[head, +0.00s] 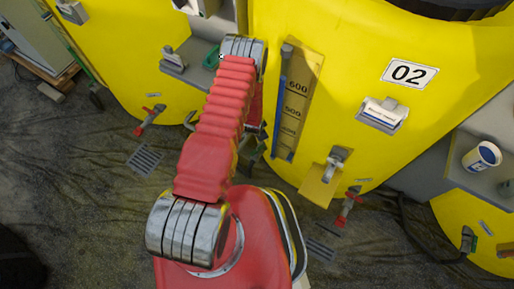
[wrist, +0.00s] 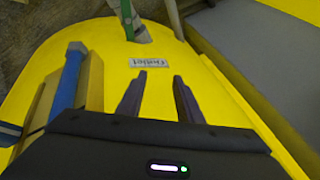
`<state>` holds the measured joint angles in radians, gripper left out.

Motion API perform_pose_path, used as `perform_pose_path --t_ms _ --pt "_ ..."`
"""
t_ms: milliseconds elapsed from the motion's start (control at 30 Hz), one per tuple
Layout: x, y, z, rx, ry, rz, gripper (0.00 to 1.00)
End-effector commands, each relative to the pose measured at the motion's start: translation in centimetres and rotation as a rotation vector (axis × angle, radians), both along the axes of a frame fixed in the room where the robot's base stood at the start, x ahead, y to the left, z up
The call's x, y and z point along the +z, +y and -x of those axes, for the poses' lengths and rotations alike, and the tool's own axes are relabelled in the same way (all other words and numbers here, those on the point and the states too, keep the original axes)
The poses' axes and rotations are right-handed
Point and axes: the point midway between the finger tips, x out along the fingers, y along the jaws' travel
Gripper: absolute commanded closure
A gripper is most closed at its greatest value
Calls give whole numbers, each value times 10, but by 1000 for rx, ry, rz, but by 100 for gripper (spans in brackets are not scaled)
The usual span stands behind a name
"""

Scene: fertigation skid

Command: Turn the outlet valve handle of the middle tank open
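The middle tank (head: 340,75) is yellow and carries the number 02. In the wrist view its yellow wall (wrist: 215,105) fills the middle, with a small outlet label (wrist: 148,62) on it. Past the label, at the top edge, is a valve with a green handle (wrist: 127,18), cut off by the frame. My gripper (wrist: 160,75) is open and empty, its two dark fingers apart, pointing toward the label and short of the green handle.
A level gauge with a blue tube (head: 279,118) stands beside my arm; it is at left in the wrist view (wrist: 68,78). A red-handled valve (head: 347,207) sits lower right on the middle tank, another (head: 150,119) on the left tank.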

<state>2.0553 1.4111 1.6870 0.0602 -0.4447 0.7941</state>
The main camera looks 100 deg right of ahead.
Motion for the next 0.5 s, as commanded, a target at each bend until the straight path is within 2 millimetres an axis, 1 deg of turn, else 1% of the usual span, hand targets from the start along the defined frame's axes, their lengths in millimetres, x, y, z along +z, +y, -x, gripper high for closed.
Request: perform_pose_path --t_ms 33,133,267,367,500 --pt "2 -5 1 10 -10 -20 67" --pt "3 -9 1 35 -34 -72 67" --pt "5 -9 0 66 -68 -144 67" --pt "6 -7 -3 91 -96 -204 67" --pt "7 2 -8 125 -139 -295 67"
